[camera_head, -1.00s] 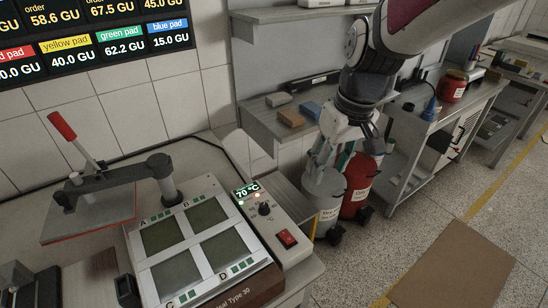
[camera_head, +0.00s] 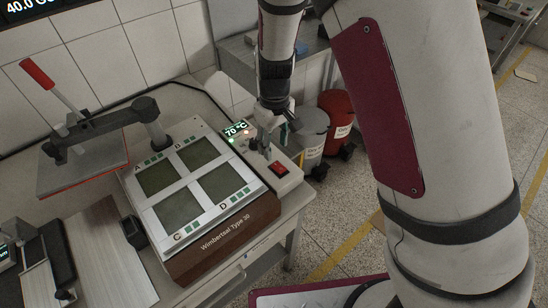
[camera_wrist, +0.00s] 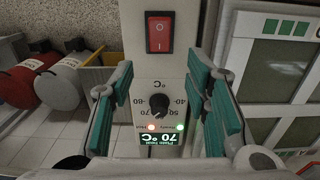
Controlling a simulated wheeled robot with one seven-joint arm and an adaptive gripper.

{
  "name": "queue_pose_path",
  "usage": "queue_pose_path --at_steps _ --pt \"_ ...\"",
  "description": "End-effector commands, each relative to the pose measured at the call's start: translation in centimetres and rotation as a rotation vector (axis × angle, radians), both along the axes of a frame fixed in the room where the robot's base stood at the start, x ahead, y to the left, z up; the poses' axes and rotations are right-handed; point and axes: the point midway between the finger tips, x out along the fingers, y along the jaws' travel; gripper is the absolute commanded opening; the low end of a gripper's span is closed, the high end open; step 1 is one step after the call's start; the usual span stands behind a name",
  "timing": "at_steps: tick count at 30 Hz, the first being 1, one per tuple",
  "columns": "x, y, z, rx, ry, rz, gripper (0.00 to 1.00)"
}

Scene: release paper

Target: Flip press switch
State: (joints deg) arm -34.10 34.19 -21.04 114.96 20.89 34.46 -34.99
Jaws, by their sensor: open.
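The press switch is a red rocker (camera_head: 279,169) on the white control box at the right side of the heat press (camera_head: 222,232). In the wrist view the red switch (camera_wrist: 159,32) sits at the top middle, beyond my fingertips. My gripper (camera_wrist: 160,78) is open and empty, its green-padded fingers on either side of the black temperature knob (camera_wrist: 160,103). In the head view my gripper (camera_head: 265,148) is over the control box and hides part of it. The display (camera_head: 237,129) reads 70 °C. Whether the fingers touch the box cannot be told.
The press's lever arm with its red handle (camera_head: 36,74) is swung to the left, and the square plates are exposed. A grey bin (camera_head: 311,140) and a red bin (camera_head: 336,120) stand on the floor to the right of the press table. Shelving stands behind my arm.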

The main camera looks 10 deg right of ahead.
Motion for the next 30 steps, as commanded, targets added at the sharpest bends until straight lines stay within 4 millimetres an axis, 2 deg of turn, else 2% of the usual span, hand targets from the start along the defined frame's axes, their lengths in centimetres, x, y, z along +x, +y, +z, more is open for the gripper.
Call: queue_pose_path --at_steps 3,10,15,23,24,27,30 --pt "-0.1 -0.1 -2.4 -0.002 0.003 -0.001 0.43" --pt "-0.1 -0.1 -5.6 -0.001 0.002 0.000 0.43" --pt "0.0 0.0 -6.5 0.000 0.000 -0.001 0.43" --pt "0.0 0.0 -6.7 0.001 -0.001 0.000 0.43" --pt "0.0 0.0 -6.7 0.001 -0.001 0.000 0.41" --pt "0.0 0.0 -6.7 0.001 -0.001 0.000 0.18" --pt "0.0 0.0 -6.7 0.001 -0.001 0.000 0.00"
